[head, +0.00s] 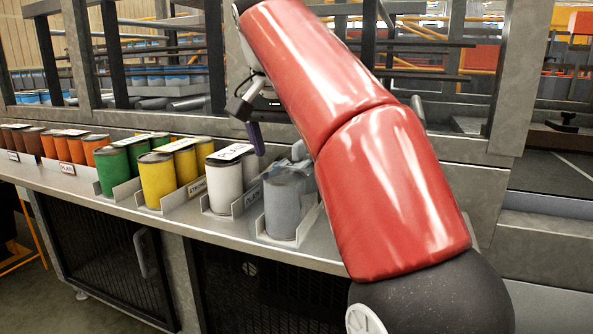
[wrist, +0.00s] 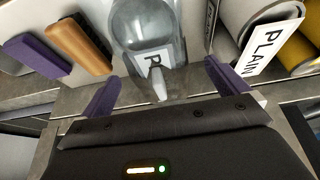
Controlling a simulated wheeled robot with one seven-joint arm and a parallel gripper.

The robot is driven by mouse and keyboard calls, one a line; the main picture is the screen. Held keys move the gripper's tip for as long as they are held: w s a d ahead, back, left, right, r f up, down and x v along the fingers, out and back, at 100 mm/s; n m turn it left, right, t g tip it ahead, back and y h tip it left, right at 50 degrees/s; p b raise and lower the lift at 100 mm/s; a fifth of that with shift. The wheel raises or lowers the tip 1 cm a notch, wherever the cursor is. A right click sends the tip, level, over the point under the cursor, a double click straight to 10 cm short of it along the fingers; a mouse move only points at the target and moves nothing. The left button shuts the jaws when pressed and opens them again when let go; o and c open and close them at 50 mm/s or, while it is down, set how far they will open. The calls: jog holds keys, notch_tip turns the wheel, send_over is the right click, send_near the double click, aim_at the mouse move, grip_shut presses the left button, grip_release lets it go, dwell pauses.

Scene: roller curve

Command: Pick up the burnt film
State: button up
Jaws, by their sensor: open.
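My gripper (wrist: 165,86) is open, with one purple finger at each side of the wrist view. Between and beyond the fingers is a clear, rounded, bottle-like thing (wrist: 147,24) with a pale narrow tip and a white label showing an R. Nothing is seen held. In the head view my gripper (head: 254,138) hangs above the counter, near the white and grey cans, partly hidden by my red arm. I cannot make out anything that is plainly a burnt film in either view.
A purple block (wrist: 38,57) and an orange-brown block (wrist: 78,43) lie left of the clear thing. In the head view, green (head: 112,170), yellow (head: 158,180), white (head: 225,182) and grey (head: 284,205) cans stand in holders along the counter (head: 185,231). Metal posts rise behind.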

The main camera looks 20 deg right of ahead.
aim_at(297, 160)
jog(key=shift+d+x, duration=0.15)
jog(key=shift+x, duration=1.3)
jog(key=shift+d+x, duration=0.15)
jog(key=shift+x, duration=1.3)
jog(key=c, duration=1)
jog(key=shift+c, duration=0.2)
jog(key=shift+s+r, duration=0.1)
jog(key=shift+r, duration=0.15)
